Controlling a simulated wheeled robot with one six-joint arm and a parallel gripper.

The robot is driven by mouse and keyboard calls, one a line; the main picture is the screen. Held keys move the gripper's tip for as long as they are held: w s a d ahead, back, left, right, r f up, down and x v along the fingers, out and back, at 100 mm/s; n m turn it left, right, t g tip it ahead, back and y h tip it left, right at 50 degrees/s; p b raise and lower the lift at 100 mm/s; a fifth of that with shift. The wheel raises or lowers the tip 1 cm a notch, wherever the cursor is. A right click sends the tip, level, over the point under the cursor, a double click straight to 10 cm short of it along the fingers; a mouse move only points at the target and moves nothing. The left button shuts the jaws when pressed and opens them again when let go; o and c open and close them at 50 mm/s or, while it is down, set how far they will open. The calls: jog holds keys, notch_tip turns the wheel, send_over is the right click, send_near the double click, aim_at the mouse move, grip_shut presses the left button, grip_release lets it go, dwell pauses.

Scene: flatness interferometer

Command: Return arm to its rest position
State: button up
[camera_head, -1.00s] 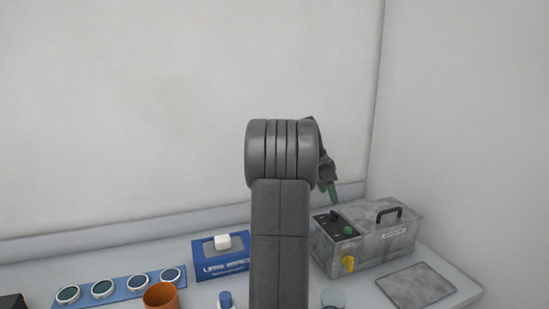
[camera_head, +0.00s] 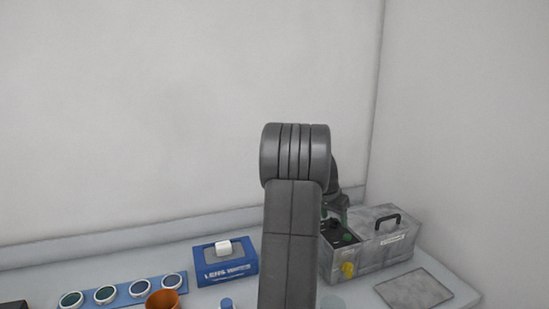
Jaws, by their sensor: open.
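My arm (camera_head: 290,230) stands upright in the middle of the view, its thick grey joint at the top. My gripper (camera_head: 335,212) shows partly behind the arm, to its right, with dark fingers and green tips. It is open and appears empty, in front of or above the left end of the grey instrument box (camera_head: 385,240). The arm hides part of the gripper and the box's left edge. The box has a black handle, a dark panel and a yellow knob.
A blue lens wipes box (camera_head: 225,270) stands left of my arm. A blue rack (camera_head: 125,292) holds several round lenses, with an orange cup (camera_head: 163,299) in front. A blue-capped bottle (camera_head: 226,303) is near the arm. A grey plate (camera_head: 414,288) lies at right. Walls close the back and right.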

jog(key=n+p, duration=0.1)
jog(key=n, duration=0.1)
jog(key=n+t+y+p, duration=0.1)
jog(key=n+p, duration=0.1)
jog(key=shift+d+r+n+y, duration=0.1)
jog(key=shift+r+n+y, duration=0.05)
jog(key=shift+n+y, duration=0.2)
jog(key=b+v, duration=0.1)
jog(key=v, duration=0.7)
jog(key=shift+s+r, duration=0.15)
jog(key=shift+r, duration=0.2)
